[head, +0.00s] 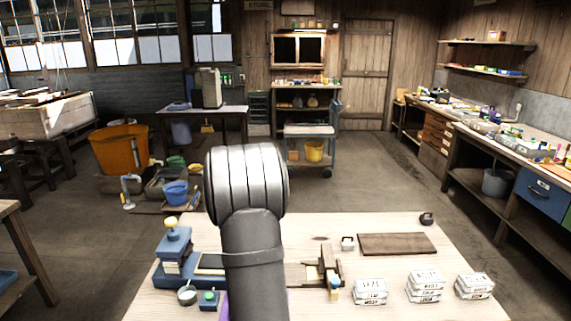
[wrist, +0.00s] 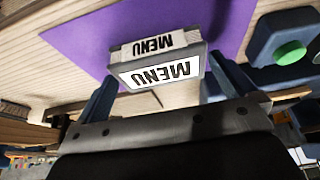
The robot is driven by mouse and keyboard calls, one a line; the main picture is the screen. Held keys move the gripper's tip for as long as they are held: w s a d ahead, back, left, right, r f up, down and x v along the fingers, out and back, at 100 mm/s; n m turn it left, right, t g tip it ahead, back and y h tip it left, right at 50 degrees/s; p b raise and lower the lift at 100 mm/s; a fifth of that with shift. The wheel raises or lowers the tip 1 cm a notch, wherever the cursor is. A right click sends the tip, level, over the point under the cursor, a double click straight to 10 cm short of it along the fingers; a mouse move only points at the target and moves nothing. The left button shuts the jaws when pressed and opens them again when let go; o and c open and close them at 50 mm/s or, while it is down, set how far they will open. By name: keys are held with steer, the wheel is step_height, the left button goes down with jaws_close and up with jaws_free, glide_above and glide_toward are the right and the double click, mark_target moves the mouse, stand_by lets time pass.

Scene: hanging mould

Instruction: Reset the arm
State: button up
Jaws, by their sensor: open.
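My gripper (wrist: 158,88) is open, with one blue finger on each side of the wrist view. A grey-edged block with a white face reading MENU (wrist: 158,72) lies between and beyond the fingertips, upside down in this view. A second MENU face shows just behind it. I cannot tell whether the fingers touch the block. Both faces stand over a purple mat (wrist: 80,40). In the head view my arm rises in front of the table (head: 400,285) and hides the gripper and most of the mat.
A blue box with a green button (wrist: 290,52) is right of the mat. On the table stand a blue press (head: 175,262), a small pot (head: 187,295), a wooden fixture (head: 328,265), a dark board (head: 397,244) and several labelled white stacks (head: 424,285).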

steer(key=shift+w+f, duration=0.15)
steer(key=shift+f, duration=0.35)
steer(key=shift+r, duration=0.15)
steer(key=shift+r, duration=0.1)
